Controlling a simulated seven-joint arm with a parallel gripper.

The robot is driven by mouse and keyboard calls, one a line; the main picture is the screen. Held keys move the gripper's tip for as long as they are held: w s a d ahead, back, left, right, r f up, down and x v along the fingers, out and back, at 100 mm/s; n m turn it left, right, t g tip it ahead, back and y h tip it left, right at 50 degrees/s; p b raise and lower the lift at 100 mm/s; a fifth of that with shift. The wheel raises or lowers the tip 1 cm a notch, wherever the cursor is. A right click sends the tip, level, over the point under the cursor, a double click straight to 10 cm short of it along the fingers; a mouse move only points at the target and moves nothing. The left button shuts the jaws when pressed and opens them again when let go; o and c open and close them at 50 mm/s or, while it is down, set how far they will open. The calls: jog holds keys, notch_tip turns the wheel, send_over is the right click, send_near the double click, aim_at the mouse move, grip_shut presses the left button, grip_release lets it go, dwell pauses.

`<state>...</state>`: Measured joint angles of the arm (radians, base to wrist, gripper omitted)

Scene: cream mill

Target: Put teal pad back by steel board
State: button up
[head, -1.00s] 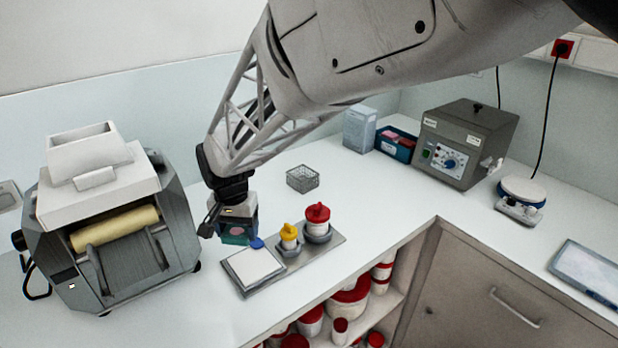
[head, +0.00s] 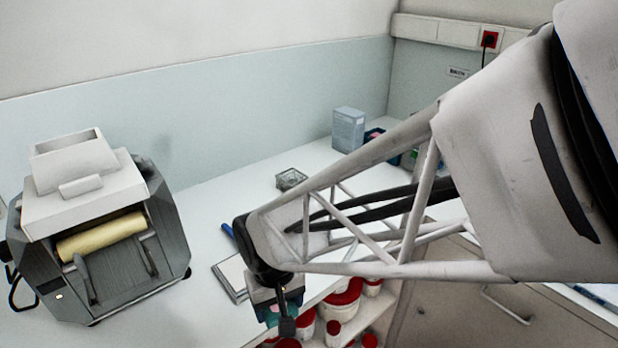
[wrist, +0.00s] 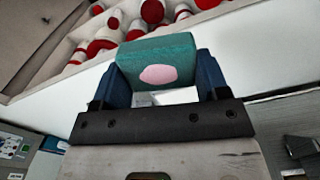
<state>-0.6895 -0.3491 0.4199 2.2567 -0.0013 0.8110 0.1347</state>
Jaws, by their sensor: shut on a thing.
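The teal pad (wrist: 180,48), a block with a pink oval on its face, is held between the two blue fingers of my gripper (wrist: 160,72) in the wrist view. In the head view my gripper (head: 282,316) hangs low near the counter's front edge, and only a bit of the teal pad (head: 271,318) shows. The steel board (head: 241,297) lies on the counter to the left of my gripper, with a white square (head: 231,271) on it. My arm hides the rest of the board and what stands there.
A grey mill (head: 120,265) with a yellow roller stands at left. A blue stick (head: 228,231) lies behind the board. A wire basket (head: 290,179) and a pale box (head: 348,128) stand farther back. Red-lidded jars (head: 340,300) fill the shelf below the counter edge.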

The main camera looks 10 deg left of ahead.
jog(key=s+d+f+n, duration=0.2)
jog(key=s+d, duration=0.3)
jog(key=s, duration=0.1)
jog(key=shift+s+d+f+n, duration=0.15)
jog(key=shift+d+f+n, duration=0.15)
jog(key=shift+d, duration=0.1)
jog(key=shift+w+a+f, duration=0.25)
jog(key=shift+w+a, duration=1.35)
jog(key=shift+w, duration=0.55)
jog(key=shift+w+a+f, duration=0.2)
jog(key=shift+w+a, duration=1.45)
jog(key=shift+w, duration=0.45)
jog(key=shift+w+a+f, duration=0.25)
jog(key=shift+w+a, duration=1.35)
jog(key=shift+w, duration=0.55)
jog(key=shift+f, duration=0.1)
jog(key=shift+f, duration=1.65)
jog(key=shift+f, duration=0.15)
jog(key=o, duration=1)
